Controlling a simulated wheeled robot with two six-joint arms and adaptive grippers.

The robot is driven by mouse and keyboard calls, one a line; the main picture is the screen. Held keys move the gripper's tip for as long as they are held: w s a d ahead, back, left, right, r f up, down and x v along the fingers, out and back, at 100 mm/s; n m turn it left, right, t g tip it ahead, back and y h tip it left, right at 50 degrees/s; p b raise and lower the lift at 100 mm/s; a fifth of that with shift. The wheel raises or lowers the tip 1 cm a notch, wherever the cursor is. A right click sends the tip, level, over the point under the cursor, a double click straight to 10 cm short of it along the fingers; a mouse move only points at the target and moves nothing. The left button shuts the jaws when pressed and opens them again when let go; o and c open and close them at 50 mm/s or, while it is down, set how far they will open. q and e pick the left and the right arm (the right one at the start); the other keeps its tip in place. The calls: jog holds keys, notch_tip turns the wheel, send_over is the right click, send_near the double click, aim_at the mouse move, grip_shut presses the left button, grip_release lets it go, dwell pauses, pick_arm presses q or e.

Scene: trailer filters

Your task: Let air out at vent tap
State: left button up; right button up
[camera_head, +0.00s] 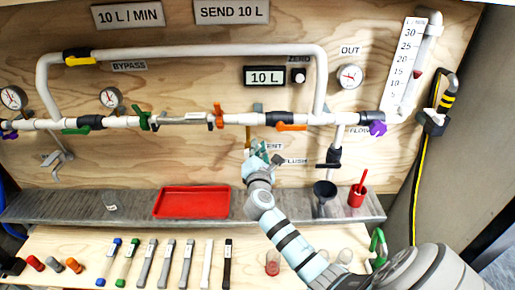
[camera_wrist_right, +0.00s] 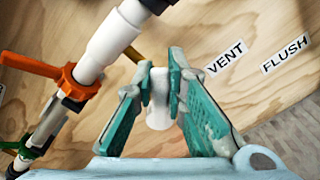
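The VENT label shows in the right wrist view (camera_wrist_right: 226,58), and the head view shows it partly covered by my gripper. A short white pipe stub (camera_wrist_right: 158,112) hangs below the main pipe beside this label. A brown-yellow handle (camera_wrist_right: 134,53) shows behind the fingers; the head view shows a similar yellow-brown piece (camera_head: 247,137) just above my gripper. My right gripper (camera_head: 257,158) is at the board below the main pipe. Its teal fingers (camera_wrist_right: 160,82) stand apart on either side of the stub; contact is unclear. My left gripper is out of view.
An orange tap handle (camera_head: 291,127) and a flush branch with a black valve (camera_head: 328,160) are to the right. A red tray (camera_head: 191,202) and a dark funnel (camera_head: 325,190) are on the grey ledge. Several tools lie on the wooden shelf. The display (camera_head: 265,77) reads 10 L.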

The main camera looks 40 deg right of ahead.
jog(key=shift+f, duration=0.15)
grip_shut()
jog(key=shift+s+d+f+m+b, duration=0.15)
jog(key=shift+f+m+b, duration=0.3)
jog(key=shift+m+b, duration=0.8)
jog(key=shift+s+d+f+m+b, duration=0.15)
jog(key=shift+f+m+b, duration=0.45)
jog(key=shift+m, duration=1.2)
jog(key=shift+s+d+f+m+b, duration=0.15)
jog(key=shift+f+m+b, duration=0.2)
jog(key=shift+m+b, duration=0.95)
jog(key=shift+m, duration=0.25)
jog(key=o, duration=0.7)
grip_release()
jog(key=v, duration=1.2)
jog(key=shift+a, duration=0.1)
